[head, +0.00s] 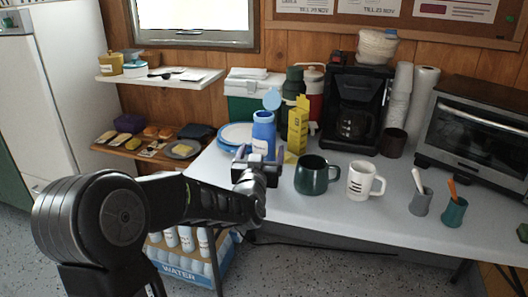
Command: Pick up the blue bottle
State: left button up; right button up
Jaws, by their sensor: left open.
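The blue bottle (263,132) stands upright on the white table, with a light blue lid or disc showing above it. My left gripper (260,155) is open at the bottle's lower part, with one finger to each side in the picture. I cannot tell whether the fingers touch it or are just in front of it. The gripper hides the bottle's base. My right gripper is not in view.
A yellow carton (298,127) stands close to the bottle's right. Blue-and-white plates (232,133) lie behind left. A dark green mug (312,178) and white mug (361,181) stand to the right. A coffee maker (345,110) is behind.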

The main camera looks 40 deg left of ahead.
aim_at(262, 147)
pick_arm(q)
jog(key=x, duration=0.5)
dwell(0.3)
jog(key=shift+c, duration=0.2)
jog(key=shift+r, duration=0.1)
grip_shut()
dwell(0.9)
